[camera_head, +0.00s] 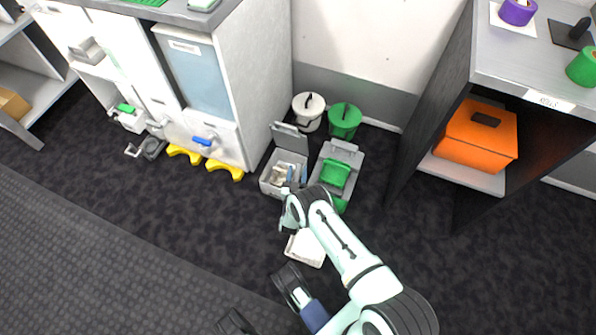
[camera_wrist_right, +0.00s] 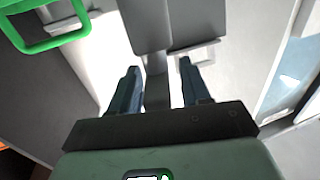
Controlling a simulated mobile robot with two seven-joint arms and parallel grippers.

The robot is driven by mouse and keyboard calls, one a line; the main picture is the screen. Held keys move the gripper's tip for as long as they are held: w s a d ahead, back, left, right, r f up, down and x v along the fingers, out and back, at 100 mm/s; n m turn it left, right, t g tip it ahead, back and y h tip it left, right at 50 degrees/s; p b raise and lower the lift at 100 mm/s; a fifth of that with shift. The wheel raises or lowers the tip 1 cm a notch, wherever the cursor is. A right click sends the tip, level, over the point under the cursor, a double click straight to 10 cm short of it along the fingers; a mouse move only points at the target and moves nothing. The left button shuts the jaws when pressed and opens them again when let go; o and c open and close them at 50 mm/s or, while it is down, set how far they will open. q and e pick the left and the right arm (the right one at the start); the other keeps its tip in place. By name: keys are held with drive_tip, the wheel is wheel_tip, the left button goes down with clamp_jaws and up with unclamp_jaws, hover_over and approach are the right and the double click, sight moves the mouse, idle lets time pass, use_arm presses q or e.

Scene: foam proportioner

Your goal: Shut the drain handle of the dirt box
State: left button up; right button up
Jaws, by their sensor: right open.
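A white box front (camera_head: 221,149) at the foot of the left cabinet bears a blue handle (camera_head: 203,142). A grey box (camera_head: 270,184) with its lid raised stands on the floor, with small items inside. I cannot tell for sure which is the dirt box or which part is its drain handle. My right gripper (camera_head: 288,207) is just in front of the grey box, apart from the blue handle. In the wrist view my right gripper (camera_wrist_right: 160,85) is open, with a grey part (camera_wrist_right: 180,22) beyond its fingers. Contact is unclear. My left gripper is not seen.
A grey and green box (camera_head: 336,172) stands to the right of the grey box. A white bin (camera_head: 308,112) and a green bin (camera_head: 344,120) stand by the wall. Yellow feet (camera_head: 224,169) jut from the cabinet. A shelf with an orange box (camera_head: 477,135) is at right.

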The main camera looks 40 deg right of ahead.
clamp_jaws()
drive_tip(key=shift+m+g+h, duration=1.4)
drive_tip(key=shift+m+g, duration=0.2)
drive_tip(key=shift+g, duration=0.5)
unclamp_jaws()
drive_tip(key=shift+a, duration=0.1)
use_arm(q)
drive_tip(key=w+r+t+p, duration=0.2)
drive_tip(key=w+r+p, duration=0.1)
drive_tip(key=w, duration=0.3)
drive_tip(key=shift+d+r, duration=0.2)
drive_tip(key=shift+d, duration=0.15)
use_arm(e)
drive_tip(key=v, duration=1.3)
drive_tip(key=shift+s, duration=0.2)
